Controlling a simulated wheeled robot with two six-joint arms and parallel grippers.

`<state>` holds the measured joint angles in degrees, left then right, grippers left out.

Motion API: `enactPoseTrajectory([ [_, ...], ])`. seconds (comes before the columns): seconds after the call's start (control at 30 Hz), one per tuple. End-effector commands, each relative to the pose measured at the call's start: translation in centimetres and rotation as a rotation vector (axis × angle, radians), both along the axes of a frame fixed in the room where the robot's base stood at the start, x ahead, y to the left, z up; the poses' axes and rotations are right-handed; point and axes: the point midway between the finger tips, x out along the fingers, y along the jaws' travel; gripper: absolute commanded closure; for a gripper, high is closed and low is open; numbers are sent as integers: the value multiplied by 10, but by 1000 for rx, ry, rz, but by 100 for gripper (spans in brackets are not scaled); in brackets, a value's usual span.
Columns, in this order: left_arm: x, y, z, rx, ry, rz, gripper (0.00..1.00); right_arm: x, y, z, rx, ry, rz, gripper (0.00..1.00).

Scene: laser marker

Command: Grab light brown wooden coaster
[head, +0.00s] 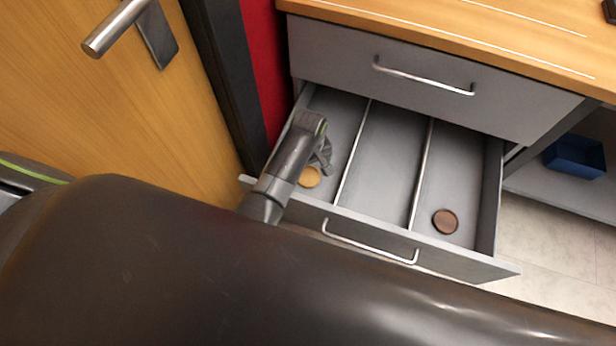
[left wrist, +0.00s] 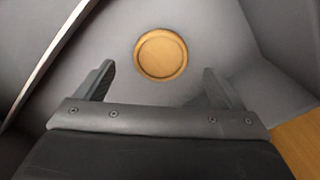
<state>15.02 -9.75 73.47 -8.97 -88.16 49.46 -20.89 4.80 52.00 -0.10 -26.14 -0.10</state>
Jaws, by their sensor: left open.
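The light brown wooden coaster (head: 309,177) lies in the left compartment of the open drawer, near its front. In the left wrist view the coaster (left wrist: 161,54) is round with a raised rim and lies flat on the grey drawer floor. My left gripper (head: 325,160) is over the same compartment, and its arm partly hides the compartment. In the left wrist view its two fingers (left wrist: 157,85) are spread apart and empty, with the coaster ahead of them, between their lines. My right gripper does not show.
The open drawer (head: 458,262) has thin dividers (head: 353,155) making three compartments. A dark brown coaster (head: 445,221) lies in the right one. A closed drawer (head: 430,85) and wooden top (head: 480,30) are above. A wooden door (head: 120,120) stands at left, a blue box (head: 575,157) at right.

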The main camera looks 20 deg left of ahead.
Motion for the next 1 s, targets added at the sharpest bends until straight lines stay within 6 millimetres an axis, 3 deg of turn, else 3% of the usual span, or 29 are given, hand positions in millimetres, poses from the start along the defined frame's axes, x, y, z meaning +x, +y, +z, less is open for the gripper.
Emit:
enactPoseTrajectory([
  [0.1,-3,1,-18,1,4,0,11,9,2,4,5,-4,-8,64],
  [0.3,-3,2,-35,1,2,0,11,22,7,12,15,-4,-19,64],
  [0.7,-3,2,-40,0,1,1,12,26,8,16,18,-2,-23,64],
  [1.0,-3,1,-40,0,1,0,52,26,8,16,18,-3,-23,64],
])
